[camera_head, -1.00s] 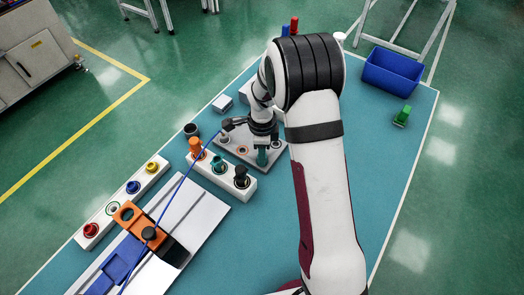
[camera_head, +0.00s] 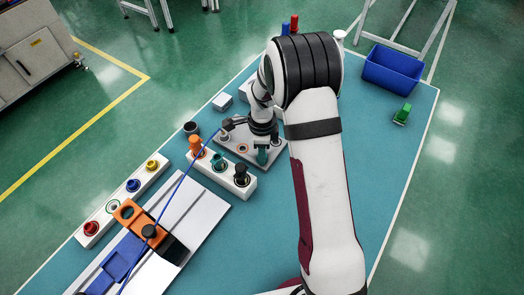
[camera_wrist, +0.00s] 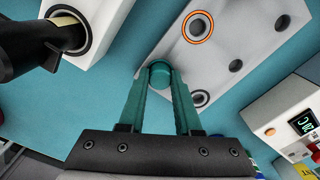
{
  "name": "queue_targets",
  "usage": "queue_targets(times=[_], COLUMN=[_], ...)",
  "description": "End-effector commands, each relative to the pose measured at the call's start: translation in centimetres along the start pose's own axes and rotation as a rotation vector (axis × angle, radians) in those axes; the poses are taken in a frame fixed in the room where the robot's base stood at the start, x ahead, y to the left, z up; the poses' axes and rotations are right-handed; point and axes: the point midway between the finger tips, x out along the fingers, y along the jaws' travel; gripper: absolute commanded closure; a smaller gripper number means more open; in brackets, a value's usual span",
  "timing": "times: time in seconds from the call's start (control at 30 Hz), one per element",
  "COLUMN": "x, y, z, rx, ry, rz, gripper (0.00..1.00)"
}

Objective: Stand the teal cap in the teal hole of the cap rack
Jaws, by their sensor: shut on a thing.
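My gripper (camera_wrist: 160,85) has teal fingers, closed on a round teal cap (camera_wrist: 160,73) in the wrist view. The cap is over the edge area of a grey plate with ringed holes (camera_wrist: 225,62), which I take as the cap rack. One hole has an orange ring and one a dark ring. No teal ring shows clearly, and I cannot tell whether the cap touches the plate. In the head view my gripper (camera_head: 262,156) is at the right part of the grey plate (camera_head: 232,158), and the arm covers part of it.
A white block (camera_head: 222,179) with orange, teal and black pieces stands in front of the plate. A longer white block (camera_head: 122,206) with red, blue and yellow pieces lies left. A blue bin (camera_head: 393,72) and a green piece (camera_head: 402,114) are at the right. The right of the table is mostly clear.

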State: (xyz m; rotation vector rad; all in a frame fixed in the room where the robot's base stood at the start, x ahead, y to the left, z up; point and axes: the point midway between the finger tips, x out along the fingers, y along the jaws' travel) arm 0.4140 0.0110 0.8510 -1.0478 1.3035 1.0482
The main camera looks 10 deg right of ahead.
Motion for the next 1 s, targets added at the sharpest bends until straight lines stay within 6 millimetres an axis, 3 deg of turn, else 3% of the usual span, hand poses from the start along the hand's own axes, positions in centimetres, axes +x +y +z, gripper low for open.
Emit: queue_targets(times=[0.07, 0.1, 0.3, 0.5, 0.63, 0.67, 1.0], x=[0.08, 0.1, 0.09, 0.09, 0.09, 0.09, -0.41], y=[0.0, 0.0, 0.0, 0.0, 0.0, 0.0, -0.04], z=[0.0, 0.0, 0.0, 0.0, 0.0, 0.0, 0.01], rx=[0.0, 0.0, 0.0, 0.0, 0.0, 0.0, -0.001], ry=[0.0, 0.0, 0.0, 0.0, 0.0, 0.0, 0.0], rz=[0.0, 0.0, 0.0, 0.0, 0.0, 0.0, -0.001], gripper=[1.0, 0.66, 0.33, 0.33, 0.09, 0.08, 0.08])
